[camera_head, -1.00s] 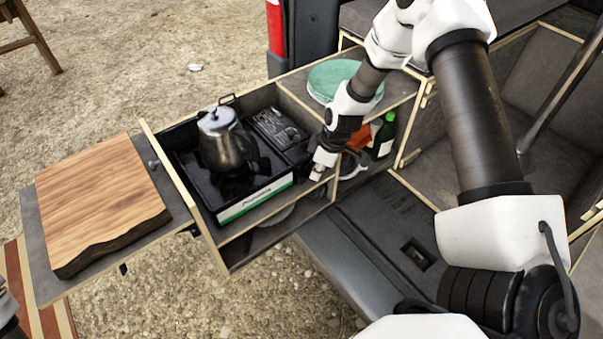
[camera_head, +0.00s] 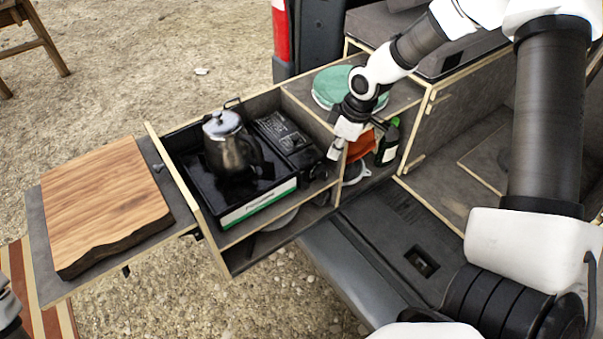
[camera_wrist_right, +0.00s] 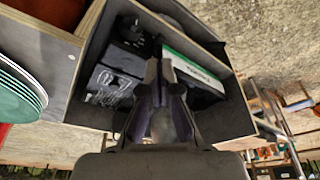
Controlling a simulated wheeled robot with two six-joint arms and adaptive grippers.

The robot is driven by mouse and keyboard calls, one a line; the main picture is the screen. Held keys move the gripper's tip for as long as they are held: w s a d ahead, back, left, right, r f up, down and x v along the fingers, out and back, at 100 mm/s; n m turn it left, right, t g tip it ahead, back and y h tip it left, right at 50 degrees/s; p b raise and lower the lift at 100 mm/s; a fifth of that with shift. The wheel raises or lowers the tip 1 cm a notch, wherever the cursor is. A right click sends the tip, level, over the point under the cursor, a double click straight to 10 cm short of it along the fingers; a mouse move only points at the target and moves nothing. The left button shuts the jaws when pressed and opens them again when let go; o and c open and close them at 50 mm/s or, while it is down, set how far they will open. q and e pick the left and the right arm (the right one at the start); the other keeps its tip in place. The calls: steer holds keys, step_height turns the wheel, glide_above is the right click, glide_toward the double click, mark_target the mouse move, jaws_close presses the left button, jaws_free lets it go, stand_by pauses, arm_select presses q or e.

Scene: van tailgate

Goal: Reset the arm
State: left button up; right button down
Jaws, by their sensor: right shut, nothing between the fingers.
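My right gripper (camera_head: 336,150) is shut and empty at the right end of the open drawer, above its side wall. In the right wrist view its closed fingers (camera_wrist_right: 159,72) point at the black stove and its green-and-white front strip. My right arm reaches in from the right over the tailgate. At the left edge of the head view a small dark and white part shows, perhaps of my left arm; its gripper is not visible.
A metal kettle (camera_head: 229,142) stands on the camping stove (camera_head: 258,204) in the drawer. A wooden board (camera_head: 104,205) lies on the side shelf. Green plates (camera_head: 335,86) sit behind the gripper; a dark green bottle (camera_head: 389,143) stands below right. The gravel in front is clear.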

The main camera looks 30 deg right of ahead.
steer(key=s+a+f+m+g+b, duration=0.1)
steer(key=s+a+f+m+g, duration=0.1)
steer(key=s+a+f, duration=0.5)
steer(key=s+a+f+m+g+h+b, duration=0.1)
steer(key=s+a+f+m, duration=0.1)
steer(key=s+f, duration=0.85)
steer(key=s+a+f+m+g, duration=0.2)
steer(key=s+a+f, duration=0.35)
steer(key=s, duration=0.55)
steer(key=w+m+t, duration=0.1)
steer(key=w+d+m+t, duration=0.1)
steer(key=w, duration=0.1)
steer(key=w+d+m+t+h, duration=0.1)
steer(key=shift+w, duration=0.25)
